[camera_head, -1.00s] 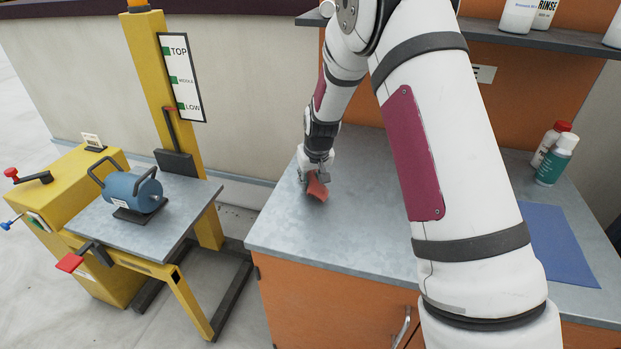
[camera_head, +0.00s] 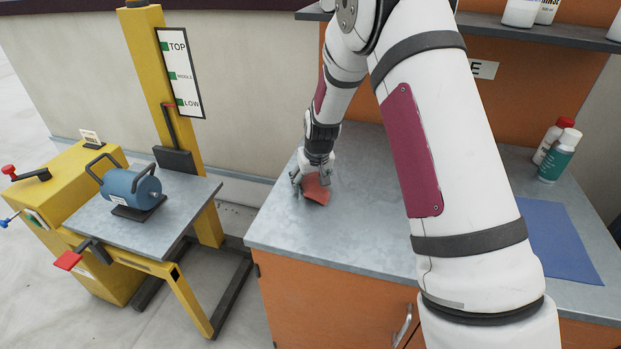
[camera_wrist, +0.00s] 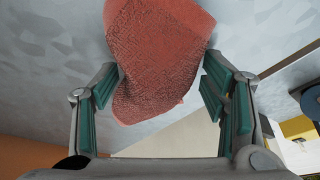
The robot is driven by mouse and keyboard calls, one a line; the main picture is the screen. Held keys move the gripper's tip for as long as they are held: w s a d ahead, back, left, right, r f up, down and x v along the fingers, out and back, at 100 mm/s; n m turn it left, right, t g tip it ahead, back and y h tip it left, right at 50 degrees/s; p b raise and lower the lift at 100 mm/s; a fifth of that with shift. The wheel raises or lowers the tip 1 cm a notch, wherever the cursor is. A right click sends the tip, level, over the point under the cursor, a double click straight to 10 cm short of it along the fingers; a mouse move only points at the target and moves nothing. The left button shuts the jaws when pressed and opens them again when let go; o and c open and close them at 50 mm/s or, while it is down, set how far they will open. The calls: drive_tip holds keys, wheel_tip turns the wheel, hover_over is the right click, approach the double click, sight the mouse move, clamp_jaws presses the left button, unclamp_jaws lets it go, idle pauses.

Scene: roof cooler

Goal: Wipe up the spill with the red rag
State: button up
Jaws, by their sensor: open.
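The red rag (camera_head: 316,190) lies crumpled on the grey metal counter top (camera_head: 285,225), near its left side. In the wrist view the rag (camera_wrist: 155,55) fills the upper middle, between and beyond my fingers. My gripper (camera_head: 312,180) is just above the counter at the rag, with its fingers spread. In the wrist view my gripper (camera_wrist: 160,95) is open, with a green-padded finger on either side of the rag and not closed on it. I cannot make out a spill in either view; my arm hides part of the counter.
A yellow lift (camera_head: 165,90) with a blue motor-like part (camera_head: 133,188) on its platform stands left of the counter. A blue mat (camera_head: 555,240), a red-capped bottle (camera_head: 550,145) and a green-and-white bottle (camera_head: 560,158) are at the right. A shelf (camera_head: 540,37) with bottles hangs above.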

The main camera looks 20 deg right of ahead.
drive_tip(key=shift+s+f, duration=0.1)
drive_tip(key=shift+f, duration=0.05)
drive_tip(key=c, duration=1)
drive_tip(key=shift+s+d+f, duration=0.1)
drive_tip(key=shift+d+f, duration=0.05)
drive_tip(key=shift+d, duration=0.05)
clamp_jaws()
drive_tip(key=shift+r, duration=0.35)
drive_tip(key=shift+w+a+r+p, duration=0.1)
drive_tip(key=shift+w+r+p, duration=0.15)
drive_tip(key=shift+r+p, duration=0.05)
